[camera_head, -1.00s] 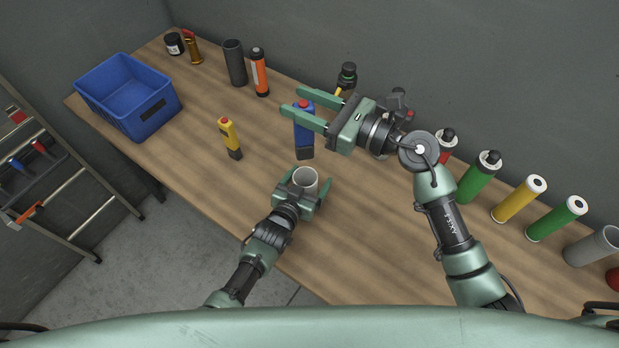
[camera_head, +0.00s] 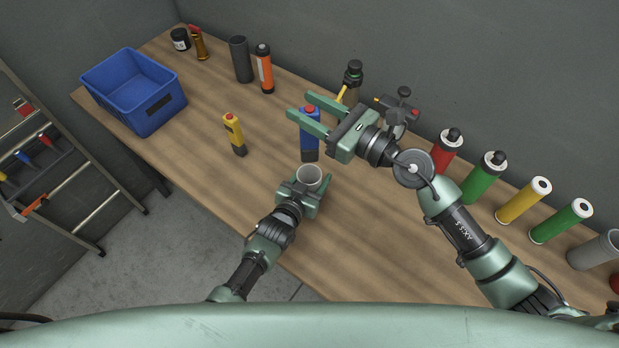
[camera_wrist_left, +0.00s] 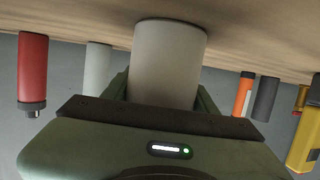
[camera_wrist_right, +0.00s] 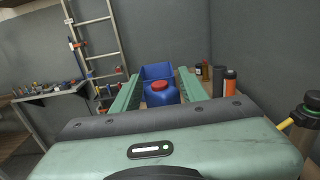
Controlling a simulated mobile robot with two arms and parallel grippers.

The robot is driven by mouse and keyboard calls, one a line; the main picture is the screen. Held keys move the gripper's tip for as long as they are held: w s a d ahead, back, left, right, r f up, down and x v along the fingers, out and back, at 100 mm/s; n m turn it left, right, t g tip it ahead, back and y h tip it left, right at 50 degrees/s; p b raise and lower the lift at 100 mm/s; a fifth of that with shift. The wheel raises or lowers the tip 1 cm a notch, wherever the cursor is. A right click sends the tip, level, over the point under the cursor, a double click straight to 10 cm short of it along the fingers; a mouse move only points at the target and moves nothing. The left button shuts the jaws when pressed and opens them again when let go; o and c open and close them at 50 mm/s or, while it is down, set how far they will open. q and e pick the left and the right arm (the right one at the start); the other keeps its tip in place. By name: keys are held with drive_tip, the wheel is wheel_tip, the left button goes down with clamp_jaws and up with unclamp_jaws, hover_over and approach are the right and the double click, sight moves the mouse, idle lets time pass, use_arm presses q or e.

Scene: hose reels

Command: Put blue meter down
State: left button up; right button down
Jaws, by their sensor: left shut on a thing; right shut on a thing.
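The blue meter (camera_head: 308,143), with a red top, is upright between the fingers of my right gripper (camera_head: 302,105). It also shows between the fingers in the right wrist view (camera_wrist_right: 161,94). My right gripper is shut on it; I cannot tell whether its dark base touches the table. My left gripper (camera_head: 302,188) is shut on a grey open-topped tube (camera_head: 309,176), close in front of the meter. The tube fills the middle of the left wrist view (camera_wrist_left: 168,65).
On the wooden table (camera_head: 200,110) a yellow meter (camera_head: 233,130) stands left of the blue one. A blue crate (camera_head: 140,115) is at the far left. A black-capped bottle (camera_head: 353,73) is behind my right gripper. Several coloured cylinders line the right back edge.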

sight(309, 160)
wheel_tip(309, 160, down, 17)
idle(0.4)
drive_tip(key=shift+f, duration=0.1)
drive_tip(key=c, duration=0.8)
unclamp_jaws()
drive_tip(key=shift+o, duration=0.2)
drive_tip(key=v, duration=1.2)
use_arm(q)
drive_tip(key=o, duration=1.5)
